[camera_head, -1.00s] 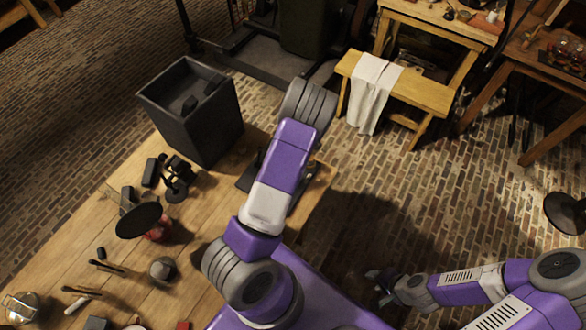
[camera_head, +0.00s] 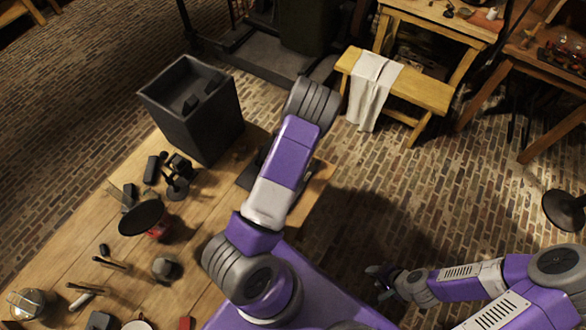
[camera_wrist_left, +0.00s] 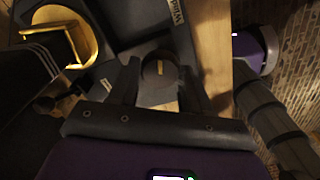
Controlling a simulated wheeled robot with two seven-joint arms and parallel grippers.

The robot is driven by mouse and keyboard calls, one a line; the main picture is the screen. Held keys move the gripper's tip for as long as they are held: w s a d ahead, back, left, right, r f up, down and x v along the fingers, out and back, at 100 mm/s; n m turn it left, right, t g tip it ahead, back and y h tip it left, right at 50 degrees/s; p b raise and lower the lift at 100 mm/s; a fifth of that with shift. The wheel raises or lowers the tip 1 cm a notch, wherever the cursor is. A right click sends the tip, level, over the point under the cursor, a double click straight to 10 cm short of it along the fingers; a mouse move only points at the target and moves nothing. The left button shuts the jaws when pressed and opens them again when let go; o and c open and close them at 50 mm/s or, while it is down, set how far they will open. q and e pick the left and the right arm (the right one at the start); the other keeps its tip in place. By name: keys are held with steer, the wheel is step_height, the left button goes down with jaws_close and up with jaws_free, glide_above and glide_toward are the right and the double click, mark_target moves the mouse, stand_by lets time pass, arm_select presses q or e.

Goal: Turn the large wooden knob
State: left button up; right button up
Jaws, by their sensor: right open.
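In the head view my left arm hides this gripper, the knob and most of the device (camera_head: 250,176). My right gripper (camera_head: 377,278) is open and empty, low over the brick floor.
The wooden table (camera_head: 75,238) carries a black bin (camera_head: 225,118), a dark round disc (camera_head: 141,217), brushes and several small items left of my left arm. A bench with a white cloth (camera_head: 374,90) stands beyond. The floor around my right gripper is clear.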

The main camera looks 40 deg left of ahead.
arm_select(q)
steer(key=o, duration=0.4)
steer(key=shift+c, duration=0.2)
step_height(320, 180, up, 8)
steer(key=shift+f+p, duration=0.2)
steer(key=shift+p, duration=0.4)
